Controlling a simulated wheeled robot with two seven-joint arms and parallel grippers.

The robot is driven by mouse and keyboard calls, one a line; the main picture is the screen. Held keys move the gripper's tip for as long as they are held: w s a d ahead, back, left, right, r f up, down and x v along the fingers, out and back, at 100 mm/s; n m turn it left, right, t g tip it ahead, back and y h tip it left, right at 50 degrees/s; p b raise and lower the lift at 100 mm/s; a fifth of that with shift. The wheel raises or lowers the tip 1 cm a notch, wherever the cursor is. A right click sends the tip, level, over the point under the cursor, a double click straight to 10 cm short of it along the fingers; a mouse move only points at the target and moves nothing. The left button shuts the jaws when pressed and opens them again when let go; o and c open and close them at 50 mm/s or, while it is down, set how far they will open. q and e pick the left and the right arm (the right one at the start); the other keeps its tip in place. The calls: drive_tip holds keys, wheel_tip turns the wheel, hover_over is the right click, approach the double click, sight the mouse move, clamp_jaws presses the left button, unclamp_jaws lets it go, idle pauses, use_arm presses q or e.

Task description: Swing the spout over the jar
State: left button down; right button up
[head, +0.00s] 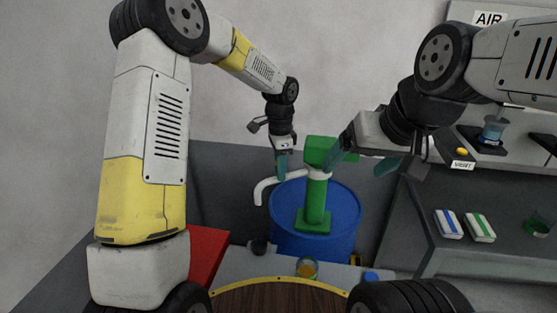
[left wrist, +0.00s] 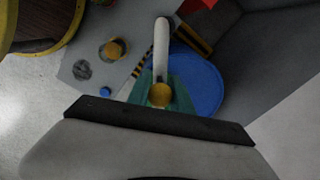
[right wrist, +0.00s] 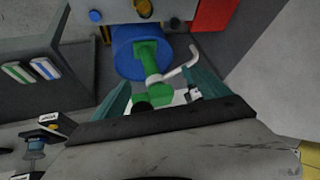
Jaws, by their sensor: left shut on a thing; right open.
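A green pump (head: 316,205) stands on a blue drum (head: 345,235). Its white spout (head: 268,187) reaches left and bends down at its end; the spout also shows in the left wrist view (left wrist: 162,45). My left gripper (head: 282,168) is shut on the spout, with a gold round piece (left wrist: 160,95) between its fingers. A glass jar (head: 306,268) with amber content stands on the grey surface in front of the drum, right of the spout's tip. My right gripper (head: 362,163) is open, its fingers either side of the green pump top (right wrist: 155,92) in the right wrist view; contact is unclear.
A red block (head: 207,250) lies at left, and a small dark object (head: 258,247) is left of the jar. A blue cap (head: 371,276) is at the right. A grey bench (head: 430,245) at right bears blue and green striped packs (head: 463,224) and a green glass (head: 539,223).

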use_arm(q)
drive_tip(key=s+d+n, duration=0.8)
drive_tip(key=d+n, duration=0.2)
drive_tip(key=n, duration=0.1)
idle(0.3)
drive_tip(key=shift+d+r, duration=0.1)
drive_tip(key=shift+d, duration=0.1)
drive_tip(key=c, duration=1.2)
unclamp_jaws()
drive_tip(key=shift+c, duration=0.2)
wheel_tip(320, 180, up, 8)
